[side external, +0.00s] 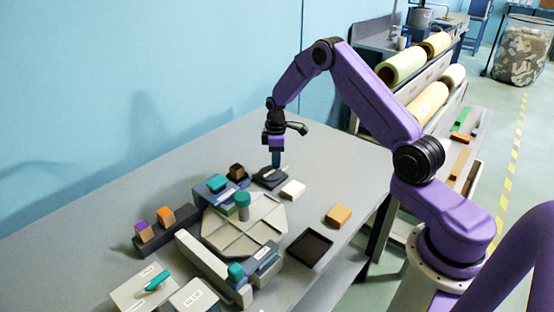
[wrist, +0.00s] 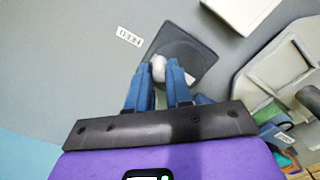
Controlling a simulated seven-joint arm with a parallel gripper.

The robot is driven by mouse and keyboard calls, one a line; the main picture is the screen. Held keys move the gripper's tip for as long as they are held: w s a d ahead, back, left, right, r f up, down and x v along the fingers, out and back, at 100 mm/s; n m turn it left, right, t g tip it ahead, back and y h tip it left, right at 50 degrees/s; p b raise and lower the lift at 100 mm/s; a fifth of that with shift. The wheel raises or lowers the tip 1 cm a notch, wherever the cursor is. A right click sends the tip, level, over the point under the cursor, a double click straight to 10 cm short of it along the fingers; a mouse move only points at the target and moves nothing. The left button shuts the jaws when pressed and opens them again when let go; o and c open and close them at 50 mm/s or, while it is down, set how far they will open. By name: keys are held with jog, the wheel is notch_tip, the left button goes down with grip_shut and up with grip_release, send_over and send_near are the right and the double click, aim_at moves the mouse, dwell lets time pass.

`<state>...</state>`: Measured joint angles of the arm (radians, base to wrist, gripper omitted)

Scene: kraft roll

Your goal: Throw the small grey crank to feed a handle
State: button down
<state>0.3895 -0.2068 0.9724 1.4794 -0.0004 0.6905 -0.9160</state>
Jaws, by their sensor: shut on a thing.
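The small grey crank (wrist: 159,68) shows a pale rounded knob in the wrist view, over a dark square base plate (wrist: 190,55). A label (wrist: 129,37), upside down here and apparently reading FEED, lies beside the plate. My gripper (wrist: 158,82) has its blue fingers on either side of the knob and is shut on it. In the side view my gripper (side external: 276,165) points down at the dark base (side external: 268,179), behind the round table; the crank itself is hidden there by the fingers.
A pale divided round table (side external: 222,236) with a teal-topped post (side external: 243,205) stands near the middle. A white block (side external: 292,190), a tan block (side external: 338,215) and a black tray (side external: 309,248) lie right of it. A teal lever (side external: 155,282) is at the front left.

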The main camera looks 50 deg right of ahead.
jog(key=shift+w+n, duration=0.2)
jog(key=shift+n, duration=0.3)
jog(key=c, duration=1)
grip_release()
jog(key=shift+c, duration=0.2)
jog(key=shift+r, duration=0.1)
notch_tip(320, 180, up, 17)
jog(key=shift+r, duration=0.15)
